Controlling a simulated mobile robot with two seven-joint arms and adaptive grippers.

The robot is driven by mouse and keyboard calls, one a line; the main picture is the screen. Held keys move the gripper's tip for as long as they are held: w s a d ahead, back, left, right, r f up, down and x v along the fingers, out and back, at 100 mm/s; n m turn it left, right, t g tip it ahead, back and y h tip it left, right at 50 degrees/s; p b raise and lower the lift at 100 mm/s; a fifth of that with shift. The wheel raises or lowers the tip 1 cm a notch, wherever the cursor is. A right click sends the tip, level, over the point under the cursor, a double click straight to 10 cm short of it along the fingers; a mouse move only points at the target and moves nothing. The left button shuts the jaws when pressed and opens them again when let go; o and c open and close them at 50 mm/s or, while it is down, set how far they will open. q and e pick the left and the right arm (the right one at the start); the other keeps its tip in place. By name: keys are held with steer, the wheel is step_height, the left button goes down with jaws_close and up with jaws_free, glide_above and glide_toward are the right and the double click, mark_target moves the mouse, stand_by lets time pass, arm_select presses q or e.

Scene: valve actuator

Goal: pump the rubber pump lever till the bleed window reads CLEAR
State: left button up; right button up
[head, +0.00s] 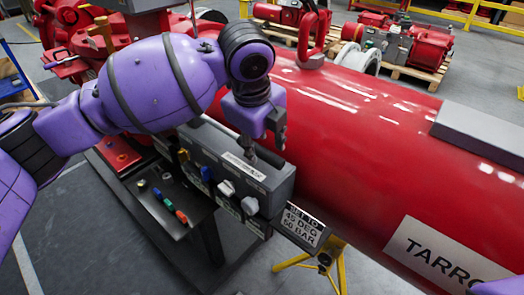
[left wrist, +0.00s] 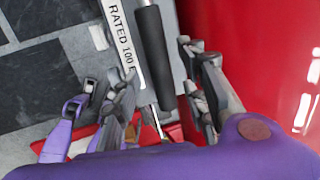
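The rubber pump lever (left wrist: 155,55) shows in the left wrist view as a black cylindrical grip on a thin metal rod. My left gripper (left wrist: 157,85) has its fingers spread on either side of it, with a gap to each side. In the head view the left gripper (head: 262,138) hangs just above the grey control box (head: 268,183), at its back edge by the red pipe. My right gripper is out of view.
The large red pipe (head: 350,130) runs close behind the box. A black tray (head: 165,222) with coloured tools sits front left of it. A rating plate (head: 302,225) sticks out at the box's right end, above a yellow stand (head: 335,262). Pallets with red actuators stand far behind.

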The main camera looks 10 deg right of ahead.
arm_select(q)
steer(key=v, duration=0.8)
steer(key=shift+r, duration=0.25)
steer(key=shift+s, duration=0.1)
